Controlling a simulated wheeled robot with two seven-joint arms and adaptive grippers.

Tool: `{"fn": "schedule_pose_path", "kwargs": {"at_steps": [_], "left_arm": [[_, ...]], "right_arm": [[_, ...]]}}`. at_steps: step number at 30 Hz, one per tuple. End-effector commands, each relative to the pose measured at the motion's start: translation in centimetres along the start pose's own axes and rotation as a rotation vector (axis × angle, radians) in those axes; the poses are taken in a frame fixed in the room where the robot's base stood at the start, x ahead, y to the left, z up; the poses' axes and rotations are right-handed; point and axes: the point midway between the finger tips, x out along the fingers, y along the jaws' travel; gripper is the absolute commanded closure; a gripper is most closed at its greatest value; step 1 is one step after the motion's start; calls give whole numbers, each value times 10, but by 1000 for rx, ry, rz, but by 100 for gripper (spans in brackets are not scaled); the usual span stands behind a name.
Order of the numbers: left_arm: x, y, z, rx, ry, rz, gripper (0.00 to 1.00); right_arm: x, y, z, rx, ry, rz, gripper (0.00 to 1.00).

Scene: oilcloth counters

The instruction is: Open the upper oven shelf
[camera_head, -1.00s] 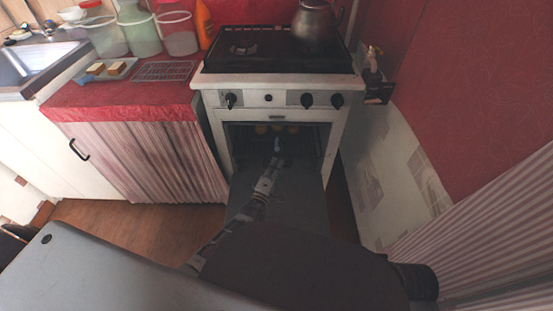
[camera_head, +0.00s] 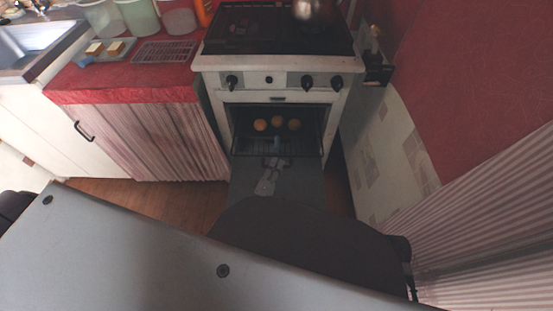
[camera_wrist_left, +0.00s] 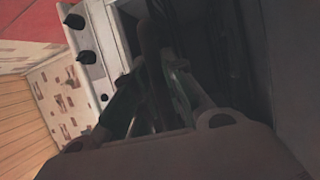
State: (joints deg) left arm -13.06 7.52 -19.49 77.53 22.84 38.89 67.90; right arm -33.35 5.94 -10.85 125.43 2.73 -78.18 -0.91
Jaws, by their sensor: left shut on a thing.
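The oven (camera_head: 276,97) has its door (camera_head: 300,178) folded down. Inside the opening is the dark upper shelf (camera_head: 308,150), with three round orange-brown items (camera_head: 278,121) on or just behind it. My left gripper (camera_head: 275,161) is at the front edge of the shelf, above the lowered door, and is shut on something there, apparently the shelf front. The exact grip is too small and dark to see. In the left wrist view the gripper fingers (camera_wrist_left: 160,85) are dark and blurred, with the oven front tilted at the left. My right gripper is not in view.
A red-topped counter (camera_head: 120,75) with a striped curtain stands left of the oven. A wire rack (camera_head: 165,51) and a board with yellow pieces lie on it. A kettle (camera_head: 315,9) stands on the hob. A patterned wall panel (camera_head: 390,150) is close on the right.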

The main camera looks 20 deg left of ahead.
Motion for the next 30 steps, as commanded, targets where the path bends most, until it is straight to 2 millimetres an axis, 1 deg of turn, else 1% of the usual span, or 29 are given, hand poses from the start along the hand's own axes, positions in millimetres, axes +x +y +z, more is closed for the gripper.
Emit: {"fn": "schedule_pose_path", "kwargs": {"at_steps": [3, 13, 14, 18, 30], "left_arm": [[-4, -1, 0, 1, 1, -3, 100], [-4, -1, 1, 1, 0, -3, 100], [-4, -1, 1, 1, 0, -3, 83], [-4, -1, 1, 1, 0, -2, 65], [-5, 0, 1, 0, 0, -1, 65]], "right_arm": [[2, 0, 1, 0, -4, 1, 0], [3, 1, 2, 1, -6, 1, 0], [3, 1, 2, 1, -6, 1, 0], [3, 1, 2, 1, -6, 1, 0], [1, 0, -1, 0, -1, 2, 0]]}}
